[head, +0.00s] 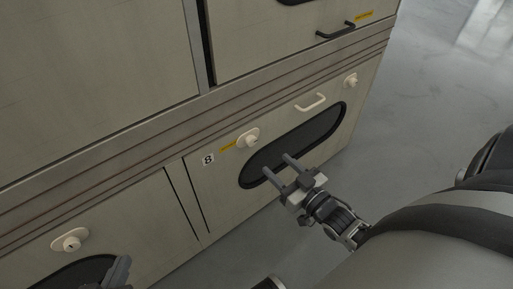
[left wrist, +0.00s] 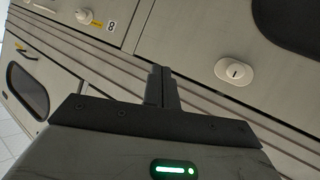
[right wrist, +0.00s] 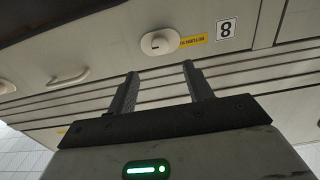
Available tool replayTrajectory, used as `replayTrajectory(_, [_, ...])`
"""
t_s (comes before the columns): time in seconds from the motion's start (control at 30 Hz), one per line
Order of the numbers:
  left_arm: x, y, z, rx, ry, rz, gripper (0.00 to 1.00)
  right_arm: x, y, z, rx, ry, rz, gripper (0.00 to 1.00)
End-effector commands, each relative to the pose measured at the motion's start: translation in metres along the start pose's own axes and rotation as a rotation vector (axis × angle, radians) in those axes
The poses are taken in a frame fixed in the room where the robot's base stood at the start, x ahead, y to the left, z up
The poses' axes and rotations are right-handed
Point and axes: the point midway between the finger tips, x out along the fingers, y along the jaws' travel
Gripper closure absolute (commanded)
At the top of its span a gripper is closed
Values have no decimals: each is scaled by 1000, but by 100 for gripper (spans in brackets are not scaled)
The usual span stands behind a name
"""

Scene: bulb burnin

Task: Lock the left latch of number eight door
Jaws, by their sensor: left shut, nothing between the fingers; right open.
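The number eight door (head: 222,190) is the lower right door in the head view and looks shut, with its 8 label (head: 208,159) at its upper left. Its left latch (head: 248,138) is a cream knob on an oval plate beside a yellow label. It shows close in the right wrist view (right wrist: 158,42), and near the top in the left wrist view (left wrist: 84,16). My right gripper (head: 278,163) is open and empty, in front of the dark window below the latch, apart from it. My left gripper (head: 122,264) is shut and empty by the neighbouring door; the frame edge cuts it.
Door eight also has a cream handle (head: 311,103), a right latch (head: 351,80) and a dark oval window (head: 310,135). The neighbouring door's latch (head: 70,241) is at lower left. A dark handle (head: 335,31) is on the door above. Open grey floor lies to the right.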

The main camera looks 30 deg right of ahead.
Motion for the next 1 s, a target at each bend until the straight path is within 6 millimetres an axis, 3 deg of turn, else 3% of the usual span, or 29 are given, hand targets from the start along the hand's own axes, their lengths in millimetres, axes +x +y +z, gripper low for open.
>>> replayTrajectory(0.2, [-1, 4, -4, 5, 56, 18, 100, 50, 0, 2, -1, 3, -1, 49])
replayTrajectory(0.4, [-3, 8, -9, 7, 100, 31, 100, 82, 0, 2, 0, 0, -1, 49])
replayTrajectory(0.6, [-5, 9, -14, 4, 125, 36, 100, 96, 0, 1, 0, -2, -1, 49])
replayTrajectory(0.9, [-7, 11, -18, 4, 135, 40, 100, 98, 0, 1, 0, -3, -1, 49])
replayTrajectory(1.0, [-7, 11, -17, 4, 133, 40, 100, 98, 0, 1, 0, -2, -1, 77])
